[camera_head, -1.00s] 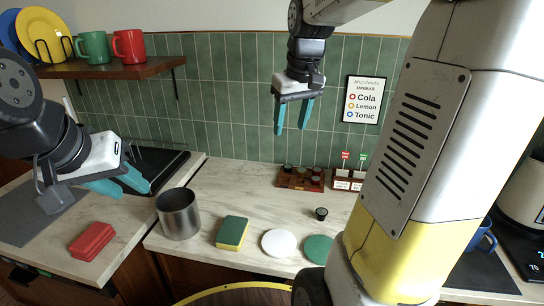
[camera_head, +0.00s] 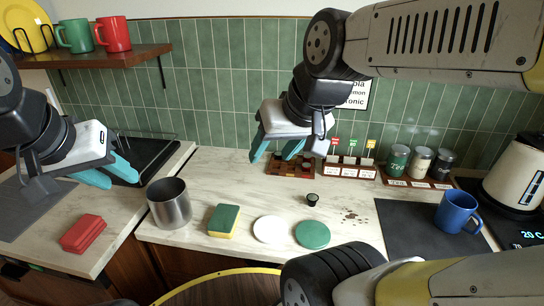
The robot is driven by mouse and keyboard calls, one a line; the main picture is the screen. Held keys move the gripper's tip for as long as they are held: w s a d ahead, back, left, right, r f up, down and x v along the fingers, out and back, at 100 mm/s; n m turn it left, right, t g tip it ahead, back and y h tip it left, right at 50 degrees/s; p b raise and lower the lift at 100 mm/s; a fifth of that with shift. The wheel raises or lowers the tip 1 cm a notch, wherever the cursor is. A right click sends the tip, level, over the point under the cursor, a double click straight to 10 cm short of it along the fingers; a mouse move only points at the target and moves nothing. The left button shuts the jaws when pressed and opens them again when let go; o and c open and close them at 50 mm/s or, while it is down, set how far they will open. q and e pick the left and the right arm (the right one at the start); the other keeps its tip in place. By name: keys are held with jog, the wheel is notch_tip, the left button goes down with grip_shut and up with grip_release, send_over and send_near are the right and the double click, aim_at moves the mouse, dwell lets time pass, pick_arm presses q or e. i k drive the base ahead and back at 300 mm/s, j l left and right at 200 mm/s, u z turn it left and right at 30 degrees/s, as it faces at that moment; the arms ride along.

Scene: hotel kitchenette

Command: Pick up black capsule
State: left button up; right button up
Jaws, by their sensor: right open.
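The black capsule (camera_head: 312,200) is a small dark cup standing on the pale marble counter (camera_head: 210,182), behind the green disc. My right gripper (camera_head: 273,156) is open and empty, with its teal fingers pointing down. In the picture it is above and left of the capsule and apart from it. It covers part of a dark wooden capsule rack (camera_head: 287,168) near the back wall. My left gripper (camera_head: 122,182) is over the left counter by the sink, with its fingers apart and nothing between them.
A metal canister (camera_head: 169,204), a sponge (camera_head: 224,221), a white disc (camera_head: 271,229) and a green disc (camera_head: 312,234) line the front. A red block (camera_head: 83,233) lies left. Brown spots (camera_head: 354,216) and a blue mug (camera_head: 456,211) on a dark mat (camera_head: 408,228) are right of the capsule.

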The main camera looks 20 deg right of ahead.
aim_at(312, 198)
jog(key=k+l+z, duration=0.1)
jog(key=l+z, duration=0.75)
